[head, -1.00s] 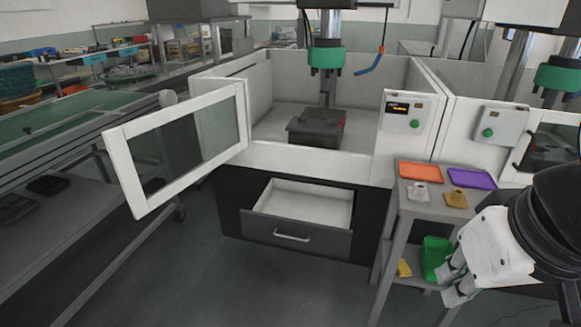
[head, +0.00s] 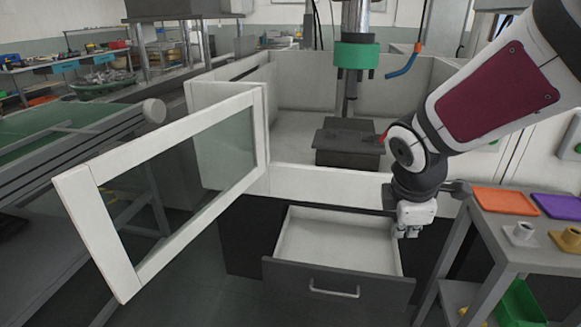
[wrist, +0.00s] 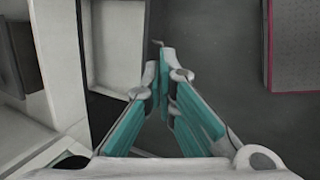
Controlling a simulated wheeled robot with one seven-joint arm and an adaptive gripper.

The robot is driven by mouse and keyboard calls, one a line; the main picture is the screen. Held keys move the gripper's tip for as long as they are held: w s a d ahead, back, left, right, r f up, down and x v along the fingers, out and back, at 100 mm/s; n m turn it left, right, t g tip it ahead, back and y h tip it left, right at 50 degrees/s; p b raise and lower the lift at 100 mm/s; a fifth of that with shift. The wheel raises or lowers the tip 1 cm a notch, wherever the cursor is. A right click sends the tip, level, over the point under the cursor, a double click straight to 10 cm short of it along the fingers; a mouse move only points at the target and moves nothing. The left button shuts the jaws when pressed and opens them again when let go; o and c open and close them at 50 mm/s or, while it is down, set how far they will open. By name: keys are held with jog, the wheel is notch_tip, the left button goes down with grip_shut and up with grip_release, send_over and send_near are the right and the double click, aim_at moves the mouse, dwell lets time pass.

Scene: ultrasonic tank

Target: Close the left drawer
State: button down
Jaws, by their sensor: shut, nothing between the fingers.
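The left drawer (head: 339,273) is a dark-fronted drawer with a white inside, pulled open from the dark cabinet below the machine. Its pale bar handle (head: 334,291) is on the front. In the head view my gripper (head: 405,234) points down by the drawer's right side, and I cannot tell whether it touches. In the wrist view my gripper (wrist: 166,60) is shut and empty. The drawer's white inside (wrist: 116,42) lies left of the fingertips there. A bit of the handle (wrist: 158,43) shows just beyond them, the rest hidden.
An open framed door (head: 165,195) juts out at the left. A grey side table (head: 480,225) with an orange tray (head: 504,202), a purple tray (head: 558,205) and small fittings stands close on the right. A green bin (head: 520,303) is on its lower shelf. Floor shows left of the drawer.

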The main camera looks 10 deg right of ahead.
jog(key=w+f+n+b, duration=0.2)
jog(key=w+f+n, duration=0.2)
jog(key=f, duration=0.3)
jog(key=w+f+n+b, duration=0.2)
jog(key=w+f+n, duration=0.25)
jog(key=f, duration=0.35)
jog(key=n+y+b, duration=0.2)
jog(key=n+b, duration=0.6)
jog(key=n, duration=0.1)
send_near(353, 280)
jog(key=shift+g, duration=0.4)
jog(key=shift+a+f, duration=0.15)
jog(key=shift+f, duration=1.2)
jog(key=shift+a+f, duration=0.15)
jog(key=shift+f, duration=1.15)
